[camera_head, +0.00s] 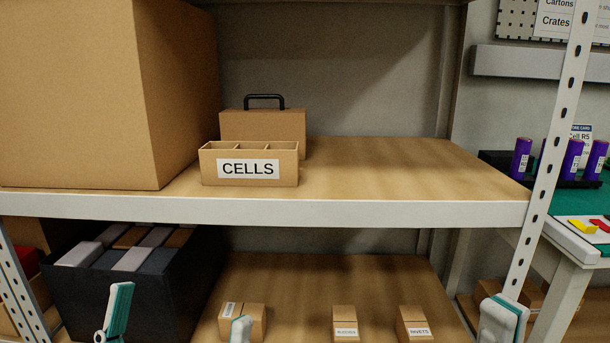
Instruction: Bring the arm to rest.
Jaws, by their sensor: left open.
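My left gripper (178,318) is at the bottom left, in front of the lower shelf. Its two fingers stand well apart with nothing seen between them; one shows a teal pad and the other only its tip. Part of my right gripper (501,320) shows at the bottom right, by the rack's right post. Its jaw gap is not visible, and the rest is cut off by the lower edge. No copper busbars can be made out.
The upper shelf (400,212) bears a large carton (95,95), a CELLS box (213,173) and a handled case (262,124); its right part is clear. Below stand a dark crate (135,301) and small boxes (345,322). A workbench (575,245) is at right.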

